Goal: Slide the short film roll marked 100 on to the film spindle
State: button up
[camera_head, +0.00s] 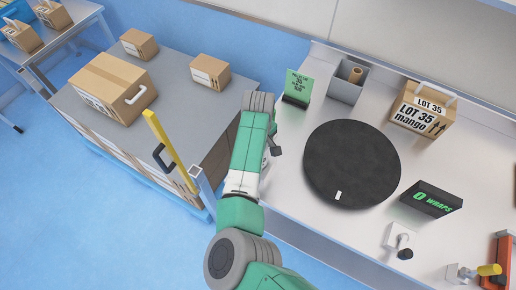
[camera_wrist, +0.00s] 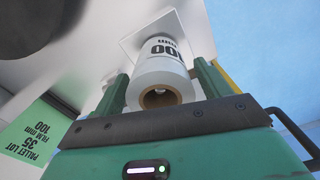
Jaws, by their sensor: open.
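The white film roll (camera_wrist: 160,72), marked 100 in black, shows in the wrist view with its hollow core end toward the camera. Its far end is at a white square plate (camera_wrist: 134,42). My gripper (camera_wrist: 163,84) is open, with its two green fingers on either side of the roll. I cannot tell whether either finger touches it. In the head view my arm hides the gripper and the roll, near the left edge of the bench. I cannot make out the film spindle for certain in either view.
A yellow post (camera_head: 165,140) with a black handle stands left of my arm. On the bench (camera_head: 300,175) are a black turntable (camera_head: 345,165), a green sign (camera_head: 298,85), a grey bin (camera_head: 346,88), a LOT 35 mango box (camera_head: 422,110) and a black wraps display (camera_head: 432,199).

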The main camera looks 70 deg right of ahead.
notch_tip(320, 180, up, 8)
jog(key=shift+f+p, duration=0.1)
jog(key=shift+p, duration=0.2)
